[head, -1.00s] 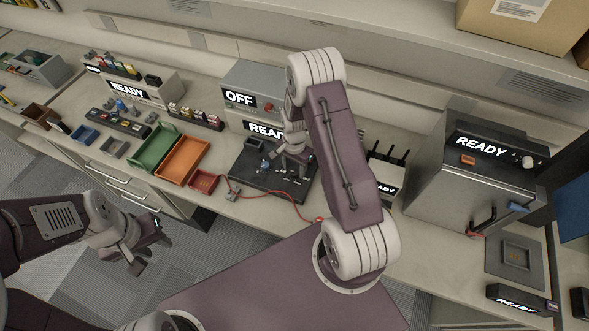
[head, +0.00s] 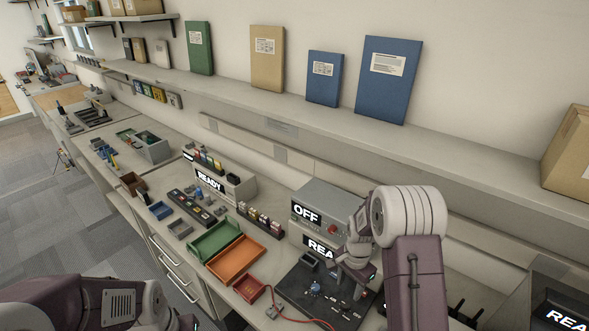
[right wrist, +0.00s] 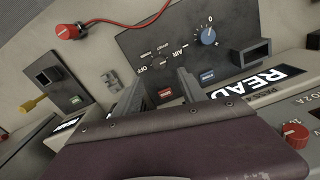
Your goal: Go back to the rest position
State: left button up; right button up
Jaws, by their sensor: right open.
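My right gripper (head: 357,274) is over the dark control panel (head: 296,291), in front of the grey box reading OFF (head: 318,213). In the right wrist view its two fingers (right wrist: 160,88) are apart with nothing between them, above the panel (right wrist: 152,42) with its blue knob (right wrist: 208,37) and red button (right wrist: 165,92). Whether a fingertip touches the panel is unclear. My left arm comes in at the bottom left of the head view; its gripper (head: 186,322) is mostly cut off by the lower edge.
A green tray (head: 214,241), an orange tray (head: 235,260) and a red tray (head: 249,289) stand left of the panel. A red cable (head: 290,319) runs along the front. Folders stand on the shelf (head: 300,108) above. Floor (head: 60,215) is open at left.

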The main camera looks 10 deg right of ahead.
jog(key=s+a+r+n+t, duration=0.1)
jog(key=a+r+n+t, duration=0.1)
jog(key=a+r, duration=0.5)
jog(key=s+r+n, duration=0.1)
jog(key=s+n, duration=0.9)
jog(key=s, duration=0.2)
jog(key=shift+s+a+r+g, duration=0.3)
jog(key=shift+a+r+g, duration=0.1)
jog(key=shift+w, duration=0.15)
